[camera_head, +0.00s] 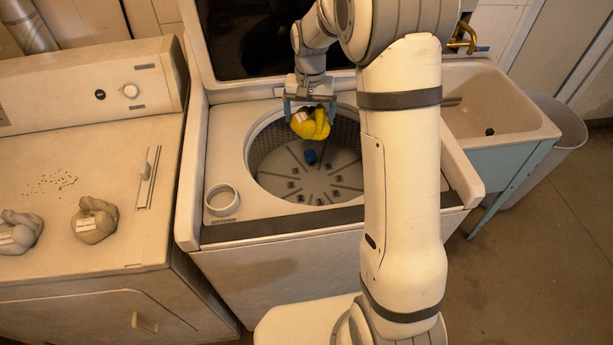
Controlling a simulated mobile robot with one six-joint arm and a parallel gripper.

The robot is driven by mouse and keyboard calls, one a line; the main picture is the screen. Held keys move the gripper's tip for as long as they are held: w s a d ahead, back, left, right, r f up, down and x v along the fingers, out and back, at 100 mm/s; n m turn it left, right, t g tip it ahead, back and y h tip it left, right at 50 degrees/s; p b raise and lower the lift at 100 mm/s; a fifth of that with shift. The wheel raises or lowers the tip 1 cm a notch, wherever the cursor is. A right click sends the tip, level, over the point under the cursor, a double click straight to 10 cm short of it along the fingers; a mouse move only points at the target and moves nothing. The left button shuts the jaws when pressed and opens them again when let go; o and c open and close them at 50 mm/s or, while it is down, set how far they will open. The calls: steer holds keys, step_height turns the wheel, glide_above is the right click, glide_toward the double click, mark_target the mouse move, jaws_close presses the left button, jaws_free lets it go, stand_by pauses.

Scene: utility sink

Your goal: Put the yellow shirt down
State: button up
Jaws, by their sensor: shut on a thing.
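The yellow shirt (318,125) is a small bundled yellow cloth with a pale patch on its left side. My gripper (310,108) is shut on it and holds it over the back part of the open washer drum (262,158). The shirt hangs below the fingers, and its upper part is partly hidden by them. I cannot tell exactly how high it is above the drum floor. A small blue thing (310,157) shows inside the drum, just below the shirt in the picture.
The washer's dark lid (250,40) stands open behind the drum. A white ring-shaped cup (222,200) is at the washer's front left corner. Two grey bundles (95,220) lie on the dryer top (120,180) at left. A utility sink (500,105) and a grey bin (560,130) stand at right.

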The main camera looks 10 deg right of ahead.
steer(key=shift+w+d, duration=0.1)
steer(key=shift+d, duration=0.8)
steer(key=s+f+n+b, duration=0.3)
steer(key=f+b, duration=0.3)
steer(key=s+f+n+b, duration=0.3)
steer(key=f+b, duration=0.3)
steer(key=f, duration=0.1)
glide_above(317, 192)
steer(key=shift+n, duration=0.3)
step_height(317, 192, down, 5)
steer(key=shift+r, duration=0.1)
steer(key=shift+f, duration=2.4)
steer(key=o, duration=0.8)
steer(key=shift+r, duration=0.1)
